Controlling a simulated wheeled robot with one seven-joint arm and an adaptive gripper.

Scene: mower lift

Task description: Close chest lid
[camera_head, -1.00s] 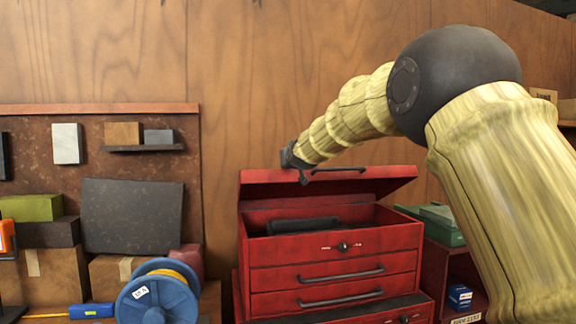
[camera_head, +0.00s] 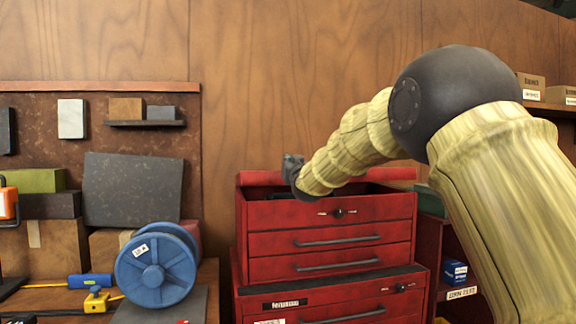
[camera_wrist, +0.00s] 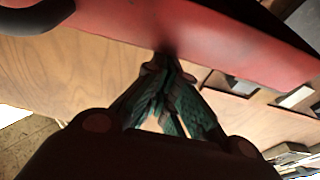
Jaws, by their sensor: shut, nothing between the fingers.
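The red tool chest (camera_head: 330,212) stands right of centre in the head view. Its lid (camera_head: 258,179) shows as a narrow red band low above the front rim, with a dark gap below it; my arm hides its middle. The lid is not flush with the chest. My gripper (camera_head: 291,160) is at the lid's upper edge, left of its middle. In the wrist view, my gripper (camera_wrist: 165,68) is shut and empty, its tips close to the red lid (camera_wrist: 200,32). I cannot tell whether they touch. A black handle shows on the lid at upper left.
A red cabinet (camera_head: 432,250) stands at the right. The wooden wall (camera_head: 260,80) is close behind the chest.

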